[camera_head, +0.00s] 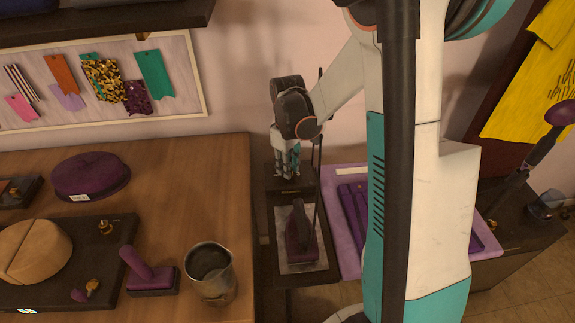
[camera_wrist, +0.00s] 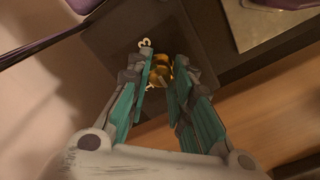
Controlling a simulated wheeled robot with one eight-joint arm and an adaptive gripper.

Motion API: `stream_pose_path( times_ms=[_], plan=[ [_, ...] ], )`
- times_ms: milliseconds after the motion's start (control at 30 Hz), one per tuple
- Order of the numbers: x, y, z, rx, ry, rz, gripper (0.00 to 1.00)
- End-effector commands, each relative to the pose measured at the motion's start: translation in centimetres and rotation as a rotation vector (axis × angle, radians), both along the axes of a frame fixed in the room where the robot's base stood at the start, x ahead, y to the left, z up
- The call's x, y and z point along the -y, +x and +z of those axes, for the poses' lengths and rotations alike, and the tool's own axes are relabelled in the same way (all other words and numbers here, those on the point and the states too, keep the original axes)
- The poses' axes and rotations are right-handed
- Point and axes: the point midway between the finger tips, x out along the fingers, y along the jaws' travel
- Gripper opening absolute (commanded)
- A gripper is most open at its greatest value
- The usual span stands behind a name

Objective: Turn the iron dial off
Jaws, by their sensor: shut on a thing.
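The dial is a small gold knob (camera_wrist: 161,74) on a dark stand (camera_wrist: 110,40). A white "3" mark (camera_wrist: 146,44) shows beside it in the wrist view. My gripper (camera_wrist: 163,62) has its teal fingers on either side of the knob, shut on it. In the head view my gripper (camera_head: 287,174) points down at the back of the dark stand, and the knob is hidden there. A dark purple iron (camera_head: 299,236) sits on a grey metal plate (camera_head: 288,264) on the front part of the stand.
A wooden table (camera_head: 190,170) lies left of the stand, with a metal cup (camera_head: 211,275), a purple stamp-like tool (camera_head: 150,275) and a round purple cushion (camera_head: 90,176). A purple board (camera_head: 345,172) is close on the right. The wall is just behind.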

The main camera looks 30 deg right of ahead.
Motion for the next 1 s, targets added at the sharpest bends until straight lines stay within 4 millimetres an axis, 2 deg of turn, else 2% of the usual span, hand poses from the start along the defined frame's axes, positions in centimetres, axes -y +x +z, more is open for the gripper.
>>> stream_pose_path(
  times_ms=[467,500,567,1000],
  plan=[
    [0.00,0.01,-0.01,0.000,0.000,0.013,0.00],
    [0.00,0.01,-0.01,0.000,0.000,0.013,0.27],
    [0.00,0.01,-0.01,0.000,0.000,0.013,0.41],
    [0.01,0.01,0.57,0.000,0.000,0.012,0.42]
  ],
)
